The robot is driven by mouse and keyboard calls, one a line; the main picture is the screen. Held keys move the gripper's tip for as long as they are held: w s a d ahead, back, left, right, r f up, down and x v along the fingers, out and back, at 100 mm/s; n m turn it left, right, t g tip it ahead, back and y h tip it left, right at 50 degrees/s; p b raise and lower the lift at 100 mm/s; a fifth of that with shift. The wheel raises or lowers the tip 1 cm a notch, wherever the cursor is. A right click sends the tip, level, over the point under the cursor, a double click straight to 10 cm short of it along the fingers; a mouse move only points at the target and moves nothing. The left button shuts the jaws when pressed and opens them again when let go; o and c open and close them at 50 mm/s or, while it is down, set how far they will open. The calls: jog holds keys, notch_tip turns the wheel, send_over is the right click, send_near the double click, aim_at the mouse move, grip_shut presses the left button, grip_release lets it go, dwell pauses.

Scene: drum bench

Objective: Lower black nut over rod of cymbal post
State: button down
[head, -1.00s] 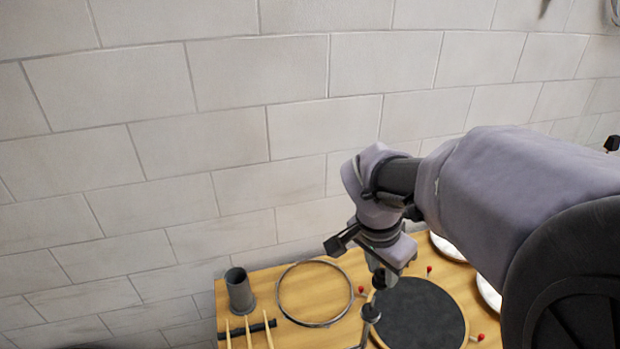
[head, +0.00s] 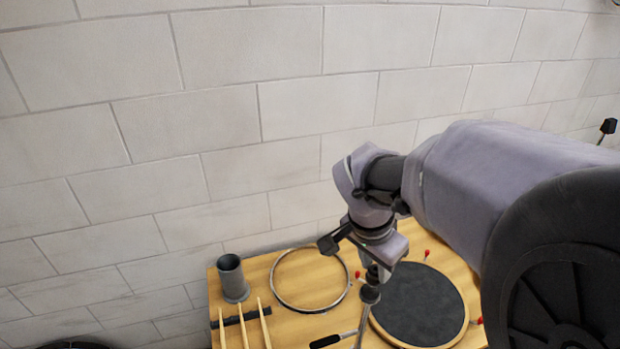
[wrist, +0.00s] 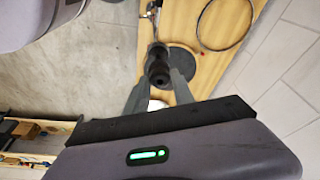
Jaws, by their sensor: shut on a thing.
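My gripper (wrist: 157,88) is shut on the black nut (wrist: 158,73), which sits between its two fingertips in the wrist view. In the head view my gripper (head: 374,274) points down just above the cymbal post (head: 369,295), close to its top. The post stands upright at the front of the wooden bench. The nut and the rod's tip are too small there to tell whether they touch. In the wrist view the nut hides what lies straight below it.
The bench (head: 290,325) holds a metal hoop (head: 273,283), a grey cup (head: 232,278), several drumsticks (head: 243,326) and a black-handled tool (head: 326,341). A dark round pad (head: 425,305) lies right of the post, with red-tipped pieces around it. A block wall stands behind.

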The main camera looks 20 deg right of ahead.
jog(key=shift+w+f+b, duration=0.1)
jog(key=shift+f+b, duration=1.8)
jog(key=shift+f, duration=0.1)
jog(key=c, duration=1)
grip_release()
jog(key=shift+r, duration=0.15)
jog(key=p+v, duration=0.2)
jog(key=v, duration=1.5)
jog(key=shift+r+p, duration=0.15)
jog(key=shift+p, duration=0.15)
